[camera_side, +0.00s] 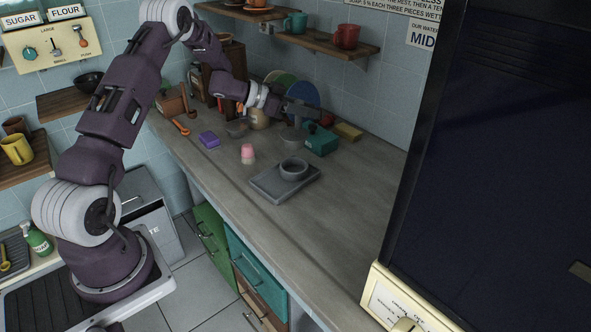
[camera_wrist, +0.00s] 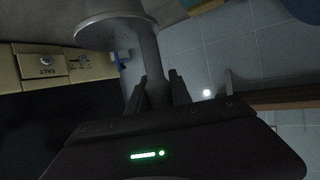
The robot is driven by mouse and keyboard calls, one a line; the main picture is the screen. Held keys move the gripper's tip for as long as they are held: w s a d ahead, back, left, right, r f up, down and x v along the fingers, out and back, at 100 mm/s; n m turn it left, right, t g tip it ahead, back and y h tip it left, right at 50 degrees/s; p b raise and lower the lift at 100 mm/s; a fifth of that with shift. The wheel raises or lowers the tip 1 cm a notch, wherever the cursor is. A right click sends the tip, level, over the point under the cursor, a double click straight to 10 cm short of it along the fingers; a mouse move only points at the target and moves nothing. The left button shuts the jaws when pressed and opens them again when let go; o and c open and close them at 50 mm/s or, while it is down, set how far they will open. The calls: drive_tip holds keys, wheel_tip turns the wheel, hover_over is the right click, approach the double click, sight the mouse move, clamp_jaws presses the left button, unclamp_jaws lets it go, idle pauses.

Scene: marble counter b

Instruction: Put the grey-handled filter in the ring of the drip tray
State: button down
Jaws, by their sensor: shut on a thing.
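My gripper (camera_wrist: 160,82) is shut on the handle of the grey-handled filter (camera_wrist: 150,55) in the wrist view. The filter's round metal head (camera_wrist: 112,30) extends beyond the fingers, toward the top of that view. In the side view my gripper (camera_side: 302,110) is above the back part of the counter, where the filter's outline is too small and dark to make out surely. The drip tray (camera_side: 272,190) is a flat dark grey slab lying on the counter, nearer the front than my gripper. Its grey ring (camera_side: 293,169) stands on it, with its top open and empty-looking.
A pink-and-white cup (camera_side: 248,154) and a purple block (camera_side: 208,140) stand left of the tray. A teal box (camera_side: 321,140) and a yellow sponge (camera_side: 348,132) lie behind it. Plates (camera_side: 303,95) lean at the wall. The counter right of the tray is clear.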

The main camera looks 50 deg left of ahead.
wheel_tip(320, 180, down, 10)
drive_tip(key=shift+a+r, duration=0.15)
drive_tip(key=c, duration=1.2)
unclamp_jaws()
drive_tip(key=shift+o, duration=0.2)
